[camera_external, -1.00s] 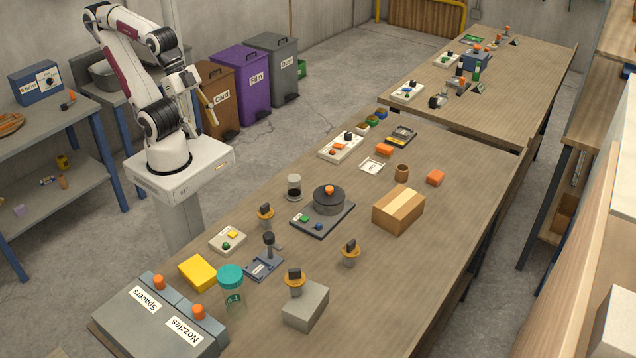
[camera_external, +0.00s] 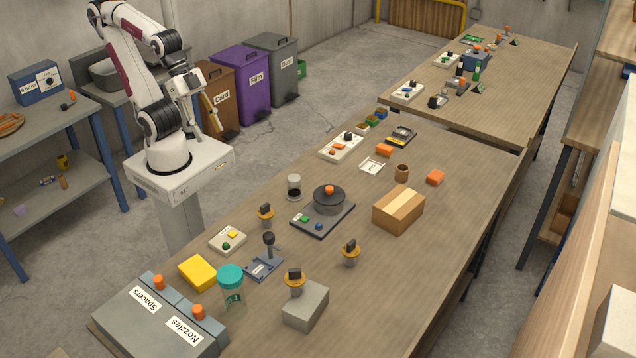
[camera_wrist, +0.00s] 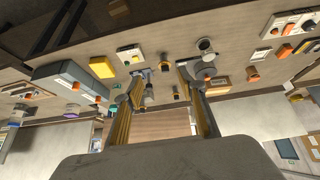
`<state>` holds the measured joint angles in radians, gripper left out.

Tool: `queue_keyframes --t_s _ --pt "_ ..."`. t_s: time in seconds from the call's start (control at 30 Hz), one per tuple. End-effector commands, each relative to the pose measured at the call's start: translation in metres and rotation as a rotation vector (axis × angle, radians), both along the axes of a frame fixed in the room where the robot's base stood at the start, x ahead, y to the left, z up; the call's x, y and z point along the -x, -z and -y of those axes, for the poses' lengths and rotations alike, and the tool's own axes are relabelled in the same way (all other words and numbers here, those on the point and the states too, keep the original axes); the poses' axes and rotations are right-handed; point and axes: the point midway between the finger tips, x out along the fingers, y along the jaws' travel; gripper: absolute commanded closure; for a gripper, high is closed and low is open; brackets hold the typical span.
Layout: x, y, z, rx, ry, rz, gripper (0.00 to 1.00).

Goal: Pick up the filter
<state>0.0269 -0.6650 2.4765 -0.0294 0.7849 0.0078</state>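No object is plainly marked as the filter. Several small parts with orange-yellow collars and dark tops stand on the near table: one by the control box (camera_external: 265,215), one in the open (camera_external: 350,253), one at the grey block (camera_external: 294,281). A grey-white cylinder (camera_external: 294,187) stands behind them. I cannot tell which of these is the filter. My gripper (camera_external: 213,115) hangs in the air left of the table, far from all of them. In the wrist view my gripper (camera_wrist: 160,74) has its two yellowish fingers spread, with nothing held between them.
The table holds a round dark machine (camera_external: 329,201), a cardboard box (camera_external: 398,210), a teal-lidded jar (camera_external: 231,277), a yellow block (camera_external: 197,272) and grey boxes labelled Spacers and Nozzles (camera_external: 180,332). The right front tabletop is clear. Bins (camera_external: 246,87) stand behind my arm.

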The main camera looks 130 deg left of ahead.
Motion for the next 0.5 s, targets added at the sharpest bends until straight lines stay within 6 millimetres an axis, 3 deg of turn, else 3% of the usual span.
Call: queue_keyframes --t_s 0.5 --pt "-0.122 -0.005 0.047 0.078 0.053 0.169 0.6"
